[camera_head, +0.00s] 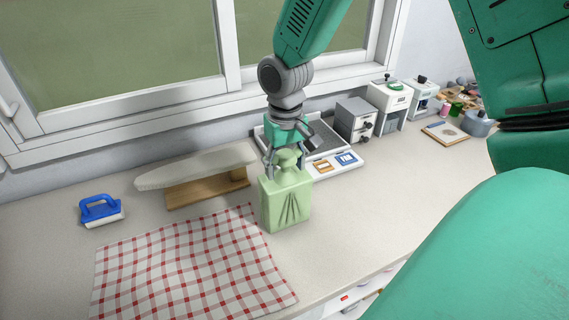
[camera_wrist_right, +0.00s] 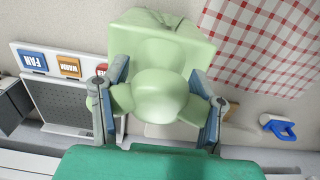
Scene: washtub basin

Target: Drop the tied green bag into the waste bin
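The tied green bag (camera_head: 286,203) is pale green with a knotted top and dark crease lines on its front. It is upright at the right edge of the checked cloth; I cannot tell whether it touches the counter. My right gripper (camera_head: 286,163) comes down from above, with a finger on each side of the bag's neck. In the right wrist view the fingers (camera_wrist_right: 158,72) are drawn in and appear to press the neck from both sides, with the bag's knot (camera_wrist_right: 160,97) between them. My left gripper is out of view. No waste bin is in view.
A red-checked cloth (camera_head: 180,268) lies at the front left.

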